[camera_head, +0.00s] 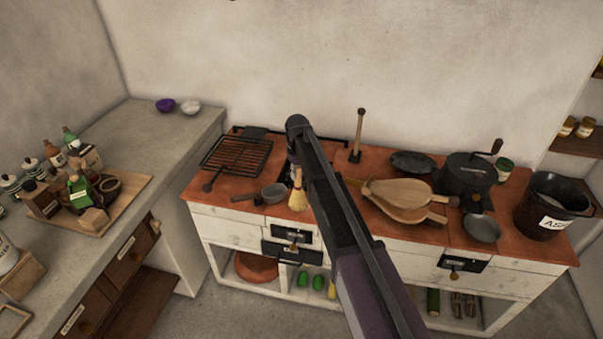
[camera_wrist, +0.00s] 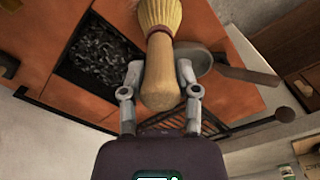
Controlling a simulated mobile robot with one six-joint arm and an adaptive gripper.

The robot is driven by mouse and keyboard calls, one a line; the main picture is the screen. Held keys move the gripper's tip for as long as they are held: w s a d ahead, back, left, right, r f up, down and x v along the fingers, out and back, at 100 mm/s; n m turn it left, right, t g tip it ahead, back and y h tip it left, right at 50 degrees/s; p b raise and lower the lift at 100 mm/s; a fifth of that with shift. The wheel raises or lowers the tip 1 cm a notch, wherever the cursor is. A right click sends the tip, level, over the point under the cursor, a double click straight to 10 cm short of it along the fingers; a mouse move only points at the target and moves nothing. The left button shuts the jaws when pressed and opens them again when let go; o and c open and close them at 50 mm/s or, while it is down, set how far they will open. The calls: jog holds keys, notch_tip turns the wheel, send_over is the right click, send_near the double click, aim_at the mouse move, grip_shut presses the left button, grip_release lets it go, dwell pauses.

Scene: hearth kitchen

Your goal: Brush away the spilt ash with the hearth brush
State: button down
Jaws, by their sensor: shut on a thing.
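My gripper (camera_wrist: 160,80) is shut on the wooden handle of the hearth brush (camera_wrist: 161,60), with one finger on each side. The brush's pale straw bristles (camera_wrist: 160,12) point to the top of the wrist view, beside a dark square pit of black and grey lumps (camera_wrist: 100,52). In the head view the bristles (camera_head: 298,201) hang over the red hearth top (camera_head: 235,187), left of my arm. I cannot tell whether they touch it. My arm hides part of the hearth top, and I cannot make out loose ash there. A dark bucket (camera_head: 538,222) with a partly visible "AS" label stands at the far right.
A small grey pan (camera_head: 273,193) lies close left of the brush, with a grill rack (camera_head: 237,157) behind it. Bellows (camera_head: 398,198), a black pot (camera_head: 468,173), a grey dish (camera_head: 481,228) and an upright wooden-handled tool (camera_head: 358,135) stand to the right.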

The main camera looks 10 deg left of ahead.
jog(key=shift+r, duration=0.15)
notch_tip(320, 180, up, 6)
jog(key=p, duration=0.6)
dwell(0.4)
dwell(0.3)
jog(key=shift+r+p, duration=1.4)
jog(key=shift+p, duration=0.1)
